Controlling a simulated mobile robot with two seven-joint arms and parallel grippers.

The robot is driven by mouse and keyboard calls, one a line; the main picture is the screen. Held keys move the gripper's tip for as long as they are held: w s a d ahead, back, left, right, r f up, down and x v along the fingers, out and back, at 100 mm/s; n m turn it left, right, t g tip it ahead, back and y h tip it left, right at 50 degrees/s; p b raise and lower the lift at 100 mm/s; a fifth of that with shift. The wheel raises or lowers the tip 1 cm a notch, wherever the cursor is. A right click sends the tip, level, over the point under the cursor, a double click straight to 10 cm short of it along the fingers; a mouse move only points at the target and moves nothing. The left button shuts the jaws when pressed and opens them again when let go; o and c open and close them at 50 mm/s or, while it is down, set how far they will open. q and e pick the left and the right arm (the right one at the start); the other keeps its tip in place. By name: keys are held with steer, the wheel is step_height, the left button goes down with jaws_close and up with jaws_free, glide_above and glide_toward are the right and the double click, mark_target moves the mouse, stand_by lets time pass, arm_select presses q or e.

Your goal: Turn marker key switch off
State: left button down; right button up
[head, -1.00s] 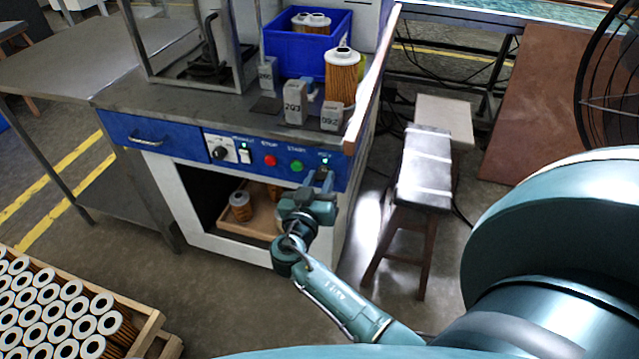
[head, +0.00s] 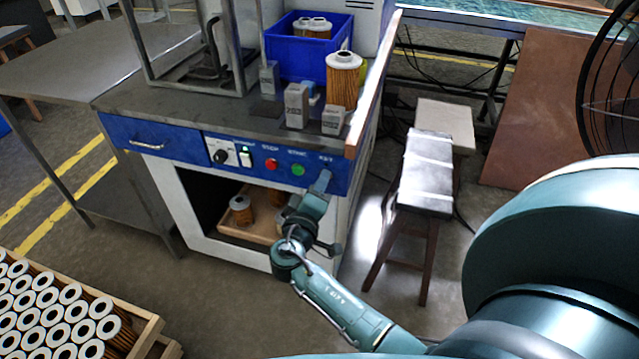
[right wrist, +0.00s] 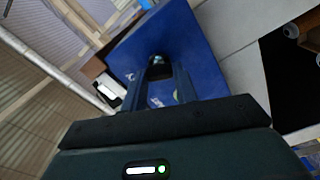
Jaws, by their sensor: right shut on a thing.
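The marker's blue control panel (head: 205,142) is on the front of the bench. My right gripper (head: 322,180) is at the panel's right end, below the small key label, and hides the key switch in the head view. In the right wrist view the dark key switch (right wrist: 159,68) sits on the blue panel between the fingertips of my right gripper (right wrist: 160,76), which is shut on it. The key's exact angle is too dark to read. My left gripper is not in view.
Left of the key are a green button (head: 298,169), a red button (head: 271,164), a white rocker switch (head: 245,160) and a black knob (head: 220,157). Below is an open shelf with a wooden tray (head: 240,233). A stool (head: 427,175) stands to the right.

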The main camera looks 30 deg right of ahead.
arm_select(q)
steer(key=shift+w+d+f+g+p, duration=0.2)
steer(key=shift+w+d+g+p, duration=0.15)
steer(key=shift+p, duration=0.35)
arm_select(e)
steer(key=n, duration=0.4)
steer(key=shift+n, duration=0.3)
steer(key=o, duration=1)
steer(key=shift+f, duration=0.1)
